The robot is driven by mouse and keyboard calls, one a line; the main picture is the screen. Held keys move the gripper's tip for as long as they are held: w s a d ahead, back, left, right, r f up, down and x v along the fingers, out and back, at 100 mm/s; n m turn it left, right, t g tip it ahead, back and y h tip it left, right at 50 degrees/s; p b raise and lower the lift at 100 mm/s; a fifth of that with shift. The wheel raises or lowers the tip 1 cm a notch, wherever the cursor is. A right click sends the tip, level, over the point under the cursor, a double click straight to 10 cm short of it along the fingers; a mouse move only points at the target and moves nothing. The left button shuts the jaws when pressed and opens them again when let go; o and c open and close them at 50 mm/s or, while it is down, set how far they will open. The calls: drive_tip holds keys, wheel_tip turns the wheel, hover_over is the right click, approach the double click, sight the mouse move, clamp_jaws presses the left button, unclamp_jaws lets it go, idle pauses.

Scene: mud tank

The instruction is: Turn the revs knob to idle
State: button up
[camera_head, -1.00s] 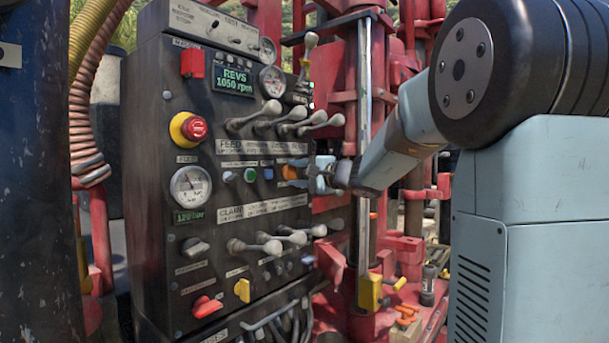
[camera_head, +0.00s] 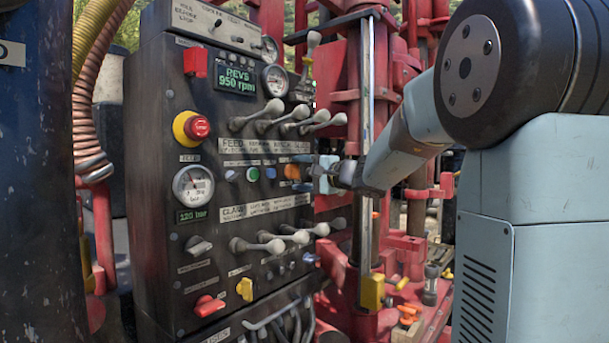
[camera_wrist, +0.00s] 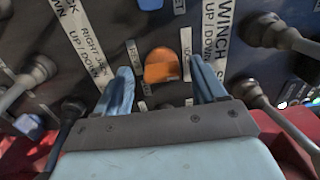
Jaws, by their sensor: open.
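The orange knob (camera_head: 292,172), which I take for the revs knob, sits at the right end of a row of small controls on the dark panel. It also shows in the wrist view (camera_wrist: 162,66). My gripper (camera_head: 302,172) is at this knob, coming from the right. In the wrist view my two blue fingers (camera_wrist: 161,72) stand open on either side of the knob, with a visible gap on each side. The green display (camera_head: 236,79) at the panel's top reads "REVS 950 rpm".
Grey levers stand above the knob (camera_head: 292,120) and below it (camera_head: 288,236); others flank my fingers in the wrist view (camera_wrist: 268,32). A red emergency button (camera_head: 196,127) is at the left. A steel rod (camera_head: 366,120) and red rig frame stand right of the panel.

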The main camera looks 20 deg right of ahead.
drive_tip(key=v, duration=1.3)
drive_tip(key=shift+s, duration=0.15)
drive_tip(key=s+a+f+n+g+h, duration=0.3)
drive_tip(key=s+a+f+n+g, duration=0.3)
drive_tip(key=s+a+f+g, duration=0.5)
drive_tip(key=s+d+f+n+t+h, duration=0.1)
drive_tip(key=s+d+f+n+h, duration=0.1)
drive_tip(key=s+f, duration=0.3)
drive_tip(key=s+d+f+n+t+h, duration=0.1)
drive_tip(key=s+d+f+n+h, duration=0.1)
drive_tip(key=s, duration=0.8)
drive_tip(key=shift+d+f+n+h, duration=0.3)
drive_tip(key=shift+d+f+h, duration=0.3)
drive_tip(key=shift+f+h, duration=1)
drive_tip(key=shift+r, duration=0.2)
